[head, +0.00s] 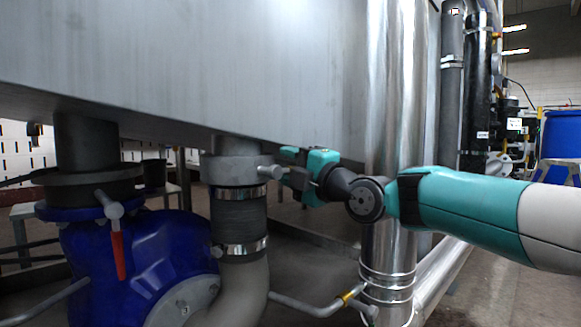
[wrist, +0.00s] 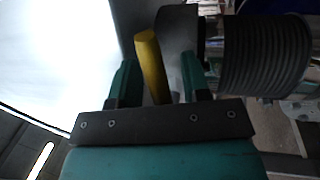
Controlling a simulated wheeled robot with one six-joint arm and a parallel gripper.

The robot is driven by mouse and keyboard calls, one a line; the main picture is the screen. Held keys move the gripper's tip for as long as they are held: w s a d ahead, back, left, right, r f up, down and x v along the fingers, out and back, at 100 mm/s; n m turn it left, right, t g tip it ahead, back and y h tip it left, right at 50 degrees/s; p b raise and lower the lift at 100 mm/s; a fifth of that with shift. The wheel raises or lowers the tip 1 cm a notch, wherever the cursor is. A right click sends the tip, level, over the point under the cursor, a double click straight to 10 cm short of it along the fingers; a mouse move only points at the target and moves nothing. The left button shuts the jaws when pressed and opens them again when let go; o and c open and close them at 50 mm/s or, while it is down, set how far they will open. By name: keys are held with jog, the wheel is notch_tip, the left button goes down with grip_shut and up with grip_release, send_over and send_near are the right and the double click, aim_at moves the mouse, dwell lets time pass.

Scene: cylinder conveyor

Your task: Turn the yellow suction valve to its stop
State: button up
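The yellow suction valve handle (wrist: 151,65) is a round-ended bar in the wrist view, standing between the two teal fingers of my gripper (wrist: 160,68). It lies close to the left finger, with a clear gap to the right finger, so the gripper is open around it. In the head view my gripper (head: 288,167) is at the grey valve body (head: 232,168) under the steel tank, beside its short side stem (head: 269,172). The yellow handle is hidden there behind the gripper.
A steel tank (head: 200,60) hangs directly above my gripper. A shiny vertical pipe (head: 391,90) stands close behind my wrist. A ribbed dark hose (head: 239,217) runs below the valve. A blue pump (head: 140,255) with a red handle (head: 118,256) stands at left.

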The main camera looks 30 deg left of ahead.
jog(key=p+v, duration=0.1)
jog(key=v, duration=1.6)
jog(key=shift+d, duration=0.25)
